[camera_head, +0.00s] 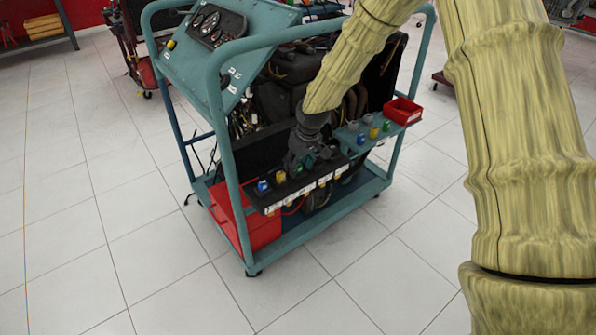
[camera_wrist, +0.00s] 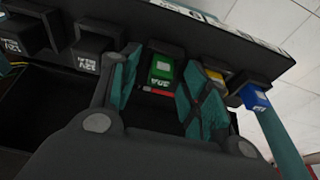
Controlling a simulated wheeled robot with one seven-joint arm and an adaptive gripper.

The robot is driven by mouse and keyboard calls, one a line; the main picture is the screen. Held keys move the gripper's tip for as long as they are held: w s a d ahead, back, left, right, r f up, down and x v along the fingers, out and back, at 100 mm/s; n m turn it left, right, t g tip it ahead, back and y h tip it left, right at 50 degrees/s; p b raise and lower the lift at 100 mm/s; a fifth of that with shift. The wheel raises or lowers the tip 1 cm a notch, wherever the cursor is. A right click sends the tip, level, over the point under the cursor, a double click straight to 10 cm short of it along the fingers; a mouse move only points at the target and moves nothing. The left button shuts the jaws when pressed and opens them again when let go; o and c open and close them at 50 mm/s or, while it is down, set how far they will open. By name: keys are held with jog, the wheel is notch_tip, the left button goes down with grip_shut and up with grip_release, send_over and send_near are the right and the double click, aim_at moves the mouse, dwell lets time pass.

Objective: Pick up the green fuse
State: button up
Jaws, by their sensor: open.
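The green fuse (camera_wrist: 160,71) sits on the black fuse strip in the wrist view, with white lettering on its face. My gripper (camera_wrist: 155,88) is open, with one teal-padded finger on each side of the green fuse. No contact between the fingers and the fuse is clear to see. In the head view my gripper (camera_head: 306,160) is over the black fuse strip (camera_head: 312,184) at the front of the engine cart. The green fuse cannot be made out clearly there, since my gripper covers that spot.
A blue fuse (camera_head: 262,186) sits on the strip to the left. Black relays (camera_wrist: 90,47) and a yellow fuse (camera_wrist: 214,76) flank the green one. A teal shelf (camera_head: 352,136) holds more fuses beside a red bin (camera_head: 402,111). The cart's teal frame (camera_head: 222,130) rises close by.

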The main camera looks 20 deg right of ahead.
jog(key=shift+r, duration=0.1)
jog(key=c, duration=0.9)
jog(key=shift+o, duration=0.2)
jog(key=shift+r, duration=0.1)
jog(key=shift+r, duration=0.55)
notch_tip(320, 180, up, 2)
jog(key=shift+r+p, duration=0.15)
jog(key=shift+p, duration=0.35)
jog(key=s+a, duration=0.3)
jog(key=s, duration=0.4)
jog(key=s+a+r+p, duration=0.1)
jog(key=s+a, duration=0.2)
jog(key=s, duration=0.4)
jog(key=shift+s+a+r, duration=0.2)
jog(key=shift+s+a, duration=0.1)
jog(key=shift+a, duration=0.1)
